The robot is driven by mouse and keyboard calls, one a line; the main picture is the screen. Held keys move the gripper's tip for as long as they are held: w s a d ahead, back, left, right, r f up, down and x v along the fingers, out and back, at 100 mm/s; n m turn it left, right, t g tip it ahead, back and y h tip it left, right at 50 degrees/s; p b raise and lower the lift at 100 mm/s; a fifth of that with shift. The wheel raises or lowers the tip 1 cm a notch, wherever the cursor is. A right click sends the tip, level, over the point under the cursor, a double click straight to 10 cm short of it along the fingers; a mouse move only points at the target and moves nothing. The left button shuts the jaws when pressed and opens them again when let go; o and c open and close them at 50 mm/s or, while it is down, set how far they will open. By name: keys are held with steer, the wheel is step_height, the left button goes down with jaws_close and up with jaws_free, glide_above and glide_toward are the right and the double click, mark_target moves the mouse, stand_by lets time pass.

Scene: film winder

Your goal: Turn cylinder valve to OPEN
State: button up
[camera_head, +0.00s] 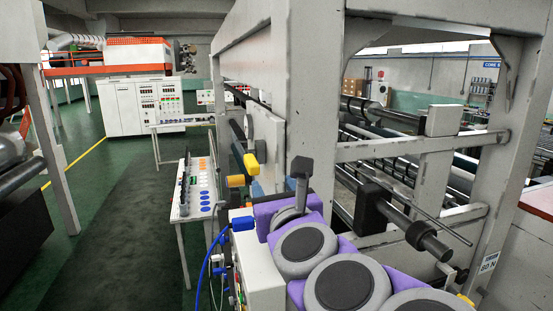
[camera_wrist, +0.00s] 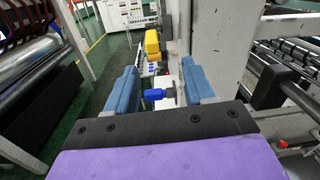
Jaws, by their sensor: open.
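A bright blue valve handle (camera_wrist: 154,95) on a short grey stem sticks out from the pale machine side in the wrist view. It also shows in the head view (camera_head: 243,223), left of my arm. I see no OPEN mark. My gripper (camera_wrist: 158,80) is open, with one blue finger on each side of the handle in the picture. A gap shows between the left finger and the handle; whether the right finger touches the stem, I cannot tell.
Two yellow handles (camera_head: 236,181) stick out farther along the machine side. Blue hoses (camera_head: 203,272) hang below the blue handle. The pale machine frame (camera_head: 262,60) and its rollers stand to the right. A narrow panel table (camera_head: 198,190) stands to the left, beside open green floor (camera_head: 110,215).

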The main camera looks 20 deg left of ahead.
steer(key=s, duration=0.2)
steer(key=p, duration=0.2)
glide_toward(251, 159)
steer(key=shift+g+y, duration=0.3)
steer(key=x, duration=0.7)
steer(key=shift+w+f, duration=0.25)
steer(key=shift+w, duration=0.1)
steer(key=shift+x, duration=0.85)
steer(key=shift+w+a, duration=0.1)
steer(key=shift+w, duration=0.15)
steer(key=shift+c, duration=0.2)
jaws_close()
